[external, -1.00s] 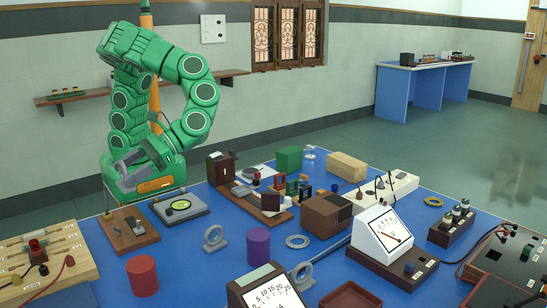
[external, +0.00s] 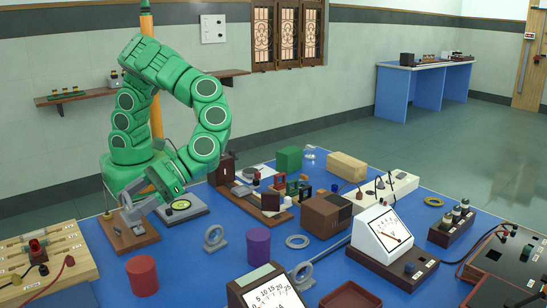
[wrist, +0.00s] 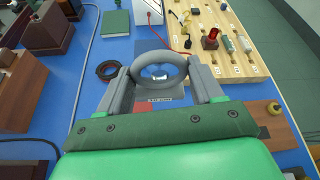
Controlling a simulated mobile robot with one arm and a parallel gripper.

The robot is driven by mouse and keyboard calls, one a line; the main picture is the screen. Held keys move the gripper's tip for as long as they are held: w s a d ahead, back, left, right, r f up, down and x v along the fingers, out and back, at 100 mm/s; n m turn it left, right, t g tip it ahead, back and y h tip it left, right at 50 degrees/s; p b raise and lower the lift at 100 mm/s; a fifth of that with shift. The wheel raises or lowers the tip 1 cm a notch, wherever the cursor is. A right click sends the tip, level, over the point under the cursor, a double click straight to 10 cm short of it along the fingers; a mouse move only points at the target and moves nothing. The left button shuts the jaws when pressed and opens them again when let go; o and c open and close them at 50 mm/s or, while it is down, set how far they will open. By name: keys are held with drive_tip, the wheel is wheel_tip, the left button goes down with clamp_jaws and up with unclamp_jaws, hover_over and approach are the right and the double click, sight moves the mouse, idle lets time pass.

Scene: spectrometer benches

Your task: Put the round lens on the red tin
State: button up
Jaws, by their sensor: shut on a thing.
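The round lens is a grey ring with clear glass, filling the space between my fingers in the wrist view (wrist: 158,69). My gripper (wrist: 160,80) is shut on it. In the external view my gripper (external: 132,207) is at the left of the blue bench, over the brown wooden block (external: 139,238), with the lens (external: 127,201) at its tips. The red tin (external: 142,276) is a plain upright cylinder near the front left, nearer the camera than the gripper. Its visible top is bare. A little red shows below the lens in the wrist view; I cannot tell whether it is the tin.
A purple cylinder (external: 258,246) and a grey ring on a foot (external: 214,237) stand right of the tin. A pale wooden board (external: 45,262) with a red lamp lies to its left. A white-faced meter (external: 272,290) stands front centre.

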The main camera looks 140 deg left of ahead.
drive_tip(key=shift+w+d+f, duration=0.2)
drive_tip(key=shift+w+f, duration=0.45)
drive_tip(key=shift+f, duration=0.2)
drive_tip(key=shift+w+d+f, duration=0.15)
drive_tip(key=shift+w+f, duration=0.5)
drive_tip(key=shift+f, duration=0.2)
drive_tip(key=shift+w+d+f, duration=0.2)
drive_tip(key=shift+w+f, duration=0.45)
drive_tip(key=shift+f, duration=0.2)
drive_tip(key=shift+w+d+f, duration=0.1)
drive_tip(key=shift+w+f, duration=0.15)
drive_tip(key=shift+f, duration=1.65)
drive_tip(key=o, duration=1.1)
drive_tip(key=shift+f, duration=0.1)
drive_tip(key=shift+c, duration=0.2)
